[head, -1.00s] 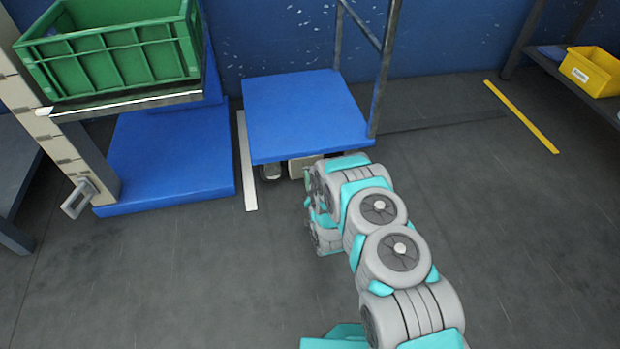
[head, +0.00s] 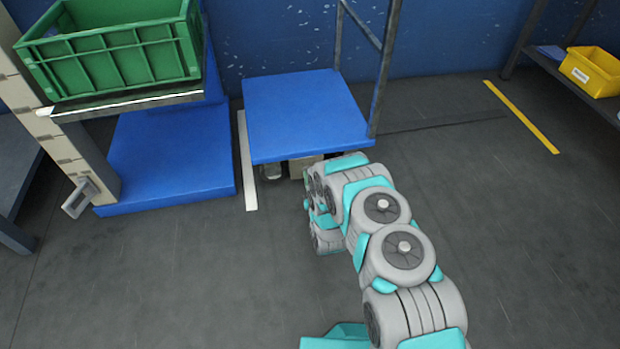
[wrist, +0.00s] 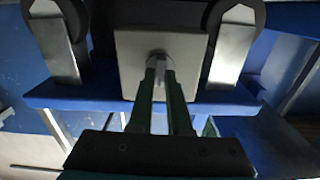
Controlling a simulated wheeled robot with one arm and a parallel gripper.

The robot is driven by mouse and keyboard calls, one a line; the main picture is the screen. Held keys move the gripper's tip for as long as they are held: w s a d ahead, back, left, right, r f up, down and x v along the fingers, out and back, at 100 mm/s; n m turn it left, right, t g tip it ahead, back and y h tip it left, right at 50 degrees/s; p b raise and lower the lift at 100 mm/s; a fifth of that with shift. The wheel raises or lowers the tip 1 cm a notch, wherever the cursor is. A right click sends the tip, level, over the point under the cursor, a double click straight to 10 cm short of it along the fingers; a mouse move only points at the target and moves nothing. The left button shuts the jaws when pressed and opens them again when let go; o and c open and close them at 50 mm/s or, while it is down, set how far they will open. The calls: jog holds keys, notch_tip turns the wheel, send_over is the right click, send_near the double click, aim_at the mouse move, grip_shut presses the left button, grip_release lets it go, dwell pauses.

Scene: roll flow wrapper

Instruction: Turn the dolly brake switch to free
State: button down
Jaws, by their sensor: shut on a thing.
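The dolly (head: 303,108) has a blue deck and a grey upright frame at its right. Under its front edge, a beige brake switch plate (head: 300,168) is partly hidden behind my arm. In the wrist view, the plate (wrist: 140,55) sits between two casters, with a small grey switch handle (wrist: 158,62) at its middle. My gripper (wrist: 160,76) is shut on the switch handle, its two dark fingers on either side. The handle's exact angle is hard to tell, and the plate shows no readable marks. In the head view my arm hides the gripper.
To the left, a green crate (head: 115,65) sits on a lift platform above a blue base (head: 170,155). A white floor line (head: 246,165) runs between it and the dolly. A yellow bin (head: 592,70) is on a shelf at right. Floor in front is clear.

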jog(key=n+b, duration=0.2)
jog(key=n, duration=0.4)
jog(key=shift+a, duration=0.1)
jog(key=shift+n, duration=0.4)
jog(key=c, duration=0.9)
grip_release()
jog(key=shift+o, duration=0.2)
jog(key=p+v, duration=0.6)
jog(key=v, duration=0.1)
jog(key=shift+s, duration=0.35)
